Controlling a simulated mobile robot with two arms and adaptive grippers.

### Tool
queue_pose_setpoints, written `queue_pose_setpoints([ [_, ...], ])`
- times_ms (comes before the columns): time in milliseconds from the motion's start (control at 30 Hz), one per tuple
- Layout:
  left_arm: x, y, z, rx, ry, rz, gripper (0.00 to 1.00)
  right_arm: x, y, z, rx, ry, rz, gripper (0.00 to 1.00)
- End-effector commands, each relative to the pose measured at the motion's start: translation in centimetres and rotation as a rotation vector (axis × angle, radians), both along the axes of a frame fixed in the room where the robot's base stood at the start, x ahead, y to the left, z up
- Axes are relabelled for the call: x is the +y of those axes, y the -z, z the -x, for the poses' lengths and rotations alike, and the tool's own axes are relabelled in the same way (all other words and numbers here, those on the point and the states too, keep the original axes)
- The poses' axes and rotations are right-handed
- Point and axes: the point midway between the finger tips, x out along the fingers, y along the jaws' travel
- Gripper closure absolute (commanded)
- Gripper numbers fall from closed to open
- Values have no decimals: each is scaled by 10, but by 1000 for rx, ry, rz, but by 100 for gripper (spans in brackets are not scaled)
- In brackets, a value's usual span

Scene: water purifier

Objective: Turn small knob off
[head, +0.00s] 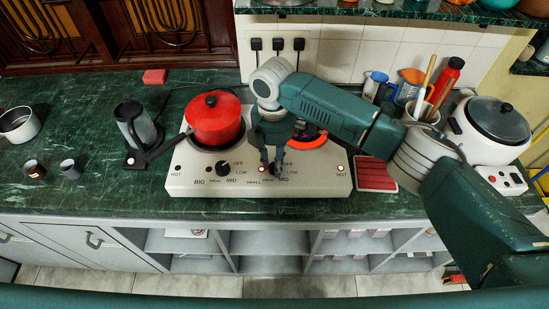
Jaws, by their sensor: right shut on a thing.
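The white two-burner stove (315,178) stands on the green marble counter. The small knob (275,169) is on its front, right of centre, mostly hidden by my right gripper (271,167). That gripper points down from above and is shut on the small knob. The knob's pointer direction is hidden. The small burner (311,138) behind it glows orange-red, partly covered by my arm. The big knob (222,168) is to the left. My left gripper is not in view.
A red lidded pot (215,119) sits on the big burner, its black handle reaching left. A grey cylindrical vessel (138,127) stands left of the stove. A white rice cooker (489,130) and a utensil cup (419,109) are at right. The counter's left part has free room.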

Motion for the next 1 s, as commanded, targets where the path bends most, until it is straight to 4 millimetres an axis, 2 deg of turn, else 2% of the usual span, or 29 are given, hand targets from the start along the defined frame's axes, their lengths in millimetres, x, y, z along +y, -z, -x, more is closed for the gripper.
queue_pose_setpoints([
  [500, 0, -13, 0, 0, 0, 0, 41, -1, -1, -1, -1, -451, 2, 100],
  [700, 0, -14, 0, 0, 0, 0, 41, 0, -1, -1, -1, -566, 2, 100],
  [1000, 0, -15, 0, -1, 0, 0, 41, 0, -1, -1, -2, -649, 2, 100],
])
